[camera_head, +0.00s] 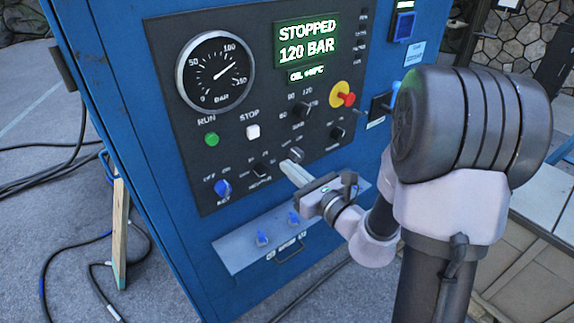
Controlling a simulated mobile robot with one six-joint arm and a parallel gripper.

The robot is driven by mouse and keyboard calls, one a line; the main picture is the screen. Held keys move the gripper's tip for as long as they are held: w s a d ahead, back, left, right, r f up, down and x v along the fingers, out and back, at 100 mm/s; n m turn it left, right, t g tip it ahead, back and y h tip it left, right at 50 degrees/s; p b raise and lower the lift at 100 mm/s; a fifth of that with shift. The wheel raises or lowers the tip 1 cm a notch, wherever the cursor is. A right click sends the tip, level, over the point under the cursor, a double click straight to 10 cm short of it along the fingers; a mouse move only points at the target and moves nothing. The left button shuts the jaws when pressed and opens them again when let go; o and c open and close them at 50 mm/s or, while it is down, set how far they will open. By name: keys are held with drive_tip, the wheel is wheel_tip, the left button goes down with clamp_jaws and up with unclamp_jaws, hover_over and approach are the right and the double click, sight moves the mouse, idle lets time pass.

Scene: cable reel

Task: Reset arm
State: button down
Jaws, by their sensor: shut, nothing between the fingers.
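My gripper (297,174) is in front of the lower part of the black control panel (165,75) on a blue cabinet (120,60). Its fingers are together with nothing held, and their tips are close to a grey knob (296,154). I cannot tell whether they touch it. My arm reaches in from the right and hides part of the cabinet's right side. The panel's display (307,40) reads "STOPPED 120 BAR". A round pressure gauge (214,72) is to its left.
A green button (211,139), a white button (253,132), a red and yellow stop button (343,95) and a blue key switch (222,188) stick out of the panel.

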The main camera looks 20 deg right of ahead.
drive_tip(key=s+a+r+n+g+y, duration=0.2)
drive_tip(key=s+a+n+g+y, duration=0.25)
drive_tip(key=s+a+n, duration=0.35)
drive_tip(key=s+a+r+n+g+y, duration=0.2)
drive_tip(key=s+a+n+g+y, duration=0.25)
drive_tip(key=a, duration=0.55)
drive_tip(key=s+d+f+n+g+h+b, duration=0.1)
drive_tip(key=s+f+n+g+h, duration=0.1)
drive_tip(key=s+n+g+h, duration=0.3)
drive_tip(key=s+f+n+h, duration=0.2)
drive_tip(key=s+n+h, duration=0.1)
drive_tip(key=s+n, duration=0.35)
drive_tip(key=s+d+r+n+t+h, duration=0.1)
drive_tip(key=d+n+h, duration=0.3)
drive_tip(key=d, duration=0.4)
drive_tip(key=shift+s+d+r+t+h+b, duration=0.2)
drive_tip(key=shift+r+t+h+b, duration=0.1)
drive_tip(key=shift+r+t, duration=0.4)
drive_tip(key=shift+f, duration=0.15)
